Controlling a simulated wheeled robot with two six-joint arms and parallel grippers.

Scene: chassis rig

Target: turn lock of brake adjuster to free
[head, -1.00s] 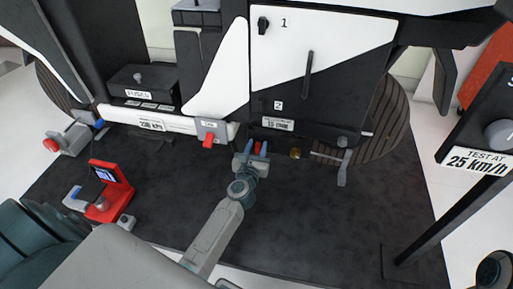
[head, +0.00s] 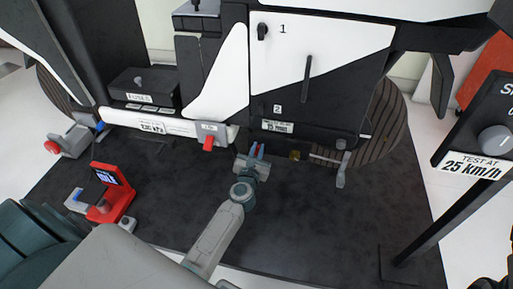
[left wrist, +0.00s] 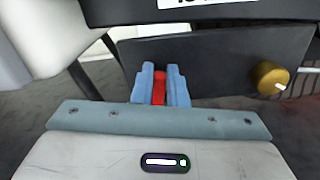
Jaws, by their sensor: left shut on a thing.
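My left gripper (head: 257,151) is at the lower edge of the chassis, below the "2" panel. In the left wrist view its blue fingers (left wrist: 160,80) are shut on a small red lever (left wrist: 159,90), which shows as a narrow strip between them. The fingers hide most of the lever. A brass knob (head: 294,155) sits to the right of the fingers on the same dark block; it also shows in the left wrist view (left wrist: 268,77), with a white mark on its edge. I cannot read the lever's setting. My right gripper is not in view.
A grey crank handle (head: 341,170) is to the right. A red stand with a small screen (head: 108,190) is at the left. The dark floor mat (head: 330,230) is clear in front.

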